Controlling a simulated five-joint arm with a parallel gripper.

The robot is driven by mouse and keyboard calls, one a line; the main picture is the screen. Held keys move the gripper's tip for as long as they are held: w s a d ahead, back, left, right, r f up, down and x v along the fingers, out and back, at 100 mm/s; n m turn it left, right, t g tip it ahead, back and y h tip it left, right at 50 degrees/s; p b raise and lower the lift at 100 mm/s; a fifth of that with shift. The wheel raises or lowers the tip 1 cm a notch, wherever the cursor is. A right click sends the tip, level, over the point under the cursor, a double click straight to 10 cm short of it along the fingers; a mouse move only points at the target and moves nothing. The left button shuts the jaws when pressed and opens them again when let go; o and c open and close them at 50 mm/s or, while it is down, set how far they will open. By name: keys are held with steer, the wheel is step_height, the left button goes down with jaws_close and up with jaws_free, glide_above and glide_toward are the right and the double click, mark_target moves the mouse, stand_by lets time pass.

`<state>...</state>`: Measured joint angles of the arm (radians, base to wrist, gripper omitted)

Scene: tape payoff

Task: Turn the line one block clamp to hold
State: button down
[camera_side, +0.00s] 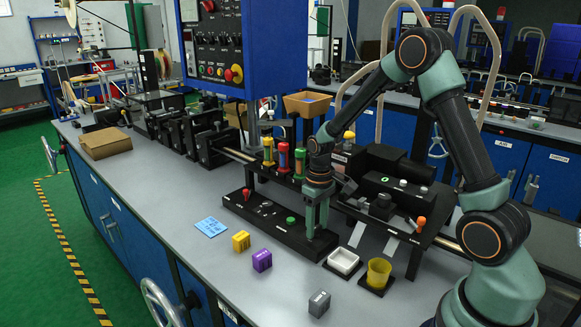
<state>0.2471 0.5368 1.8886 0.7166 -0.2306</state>
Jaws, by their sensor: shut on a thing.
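My gripper (314,232) points straight down over the right end of a long low black base (275,224) on the bench. Its fingers are shut on a small part there, which I take to be the line one block clamp; the fingers hide most of it, and I cannot tell which way it is turned.
In front lie a blue note (211,227), a yellow block (241,241), a purple block (262,261) and a grey block (319,303). A white dish (343,261) and yellow cup (378,273) stand right of the base. Coloured vials (283,156) stand behind it.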

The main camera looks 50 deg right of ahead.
mark_target(317, 228)
stand_by(0.4)
steer(key=shift+c, duration=1.6)
jaws_free()
step_height(317, 228, up, 12)
steer(key=shift+r, duration=0.1)
